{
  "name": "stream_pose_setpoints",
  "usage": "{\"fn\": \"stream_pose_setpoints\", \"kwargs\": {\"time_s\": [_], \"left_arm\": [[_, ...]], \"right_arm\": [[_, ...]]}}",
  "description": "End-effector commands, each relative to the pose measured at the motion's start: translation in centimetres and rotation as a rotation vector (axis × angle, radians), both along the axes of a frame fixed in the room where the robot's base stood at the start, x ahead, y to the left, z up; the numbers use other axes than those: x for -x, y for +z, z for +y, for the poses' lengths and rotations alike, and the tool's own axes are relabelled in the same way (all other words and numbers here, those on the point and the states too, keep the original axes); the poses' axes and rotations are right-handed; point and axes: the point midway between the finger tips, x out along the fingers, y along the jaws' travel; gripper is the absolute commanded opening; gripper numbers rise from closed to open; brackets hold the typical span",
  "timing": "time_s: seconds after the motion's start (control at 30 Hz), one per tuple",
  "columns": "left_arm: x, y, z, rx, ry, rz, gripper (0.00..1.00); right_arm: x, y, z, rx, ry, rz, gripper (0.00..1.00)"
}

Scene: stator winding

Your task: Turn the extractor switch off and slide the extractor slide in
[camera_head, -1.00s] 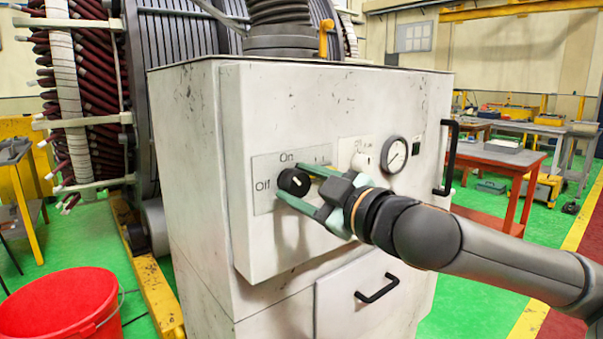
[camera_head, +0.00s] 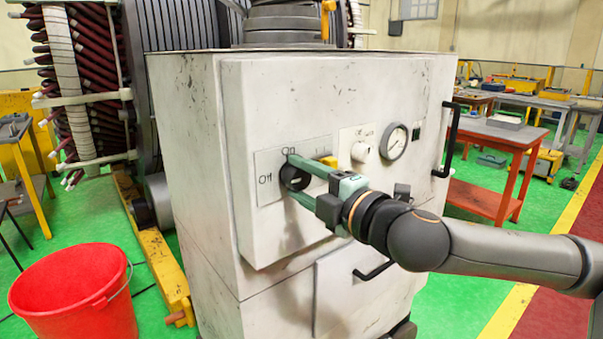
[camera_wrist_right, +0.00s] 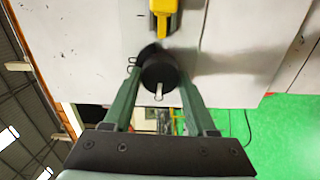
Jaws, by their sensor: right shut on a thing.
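The extractor switch is a black round knob (camera_head: 295,179) with a white pointer, on the front panel of a worn white cabinet. "On" is printed above it and "Off" to its left. My right gripper (camera_head: 291,176) is shut on the knob, one green finger on each side. The right wrist view shows the fingers around the knob (camera_wrist_right: 160,72), its pointer toward the bottom of the picture. A yellow handle (camera_head: 327,12) on the grey duct above the cabinet looks like the extractor slide; its top is cut off. My left gripper is not in view.
A yellow part (camera_head: 329,161) sits on the panel beside my fingers. A gauge (camera_head: 393,143) and a black handle (camera_head: 446,139) are to the right, and a drawer handle (camera_head: 375,271) is below. A red bucket (camera_head: 75,290) stands at lower left.

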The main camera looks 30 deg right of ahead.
Motion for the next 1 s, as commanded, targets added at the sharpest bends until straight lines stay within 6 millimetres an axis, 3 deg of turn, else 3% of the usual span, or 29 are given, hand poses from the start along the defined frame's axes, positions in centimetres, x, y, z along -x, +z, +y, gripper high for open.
{"fn": "stream_pose_setpoints", "kwargs": {"time_s": [0.67, 0.7, 0.93, 1.0], "left_arm": [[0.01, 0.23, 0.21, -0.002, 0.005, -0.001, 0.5], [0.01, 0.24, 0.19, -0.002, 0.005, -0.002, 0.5], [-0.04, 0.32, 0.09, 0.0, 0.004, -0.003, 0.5], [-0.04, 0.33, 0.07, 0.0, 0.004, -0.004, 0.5]], "right_arm": [[0.0, -0.03, -0.04, 0.07, -0.001, -0.006, 0.02], [0.0, -0.02, -0.04, 0.07, -0.001, -0.006, 0.58], [0.0, -0.02, -0.03, 0.068, -0.001, -0.006, 0.84], [0.0, -0.02, -0.03, 0.067, -0.001, -0.005, 0.87]]}}
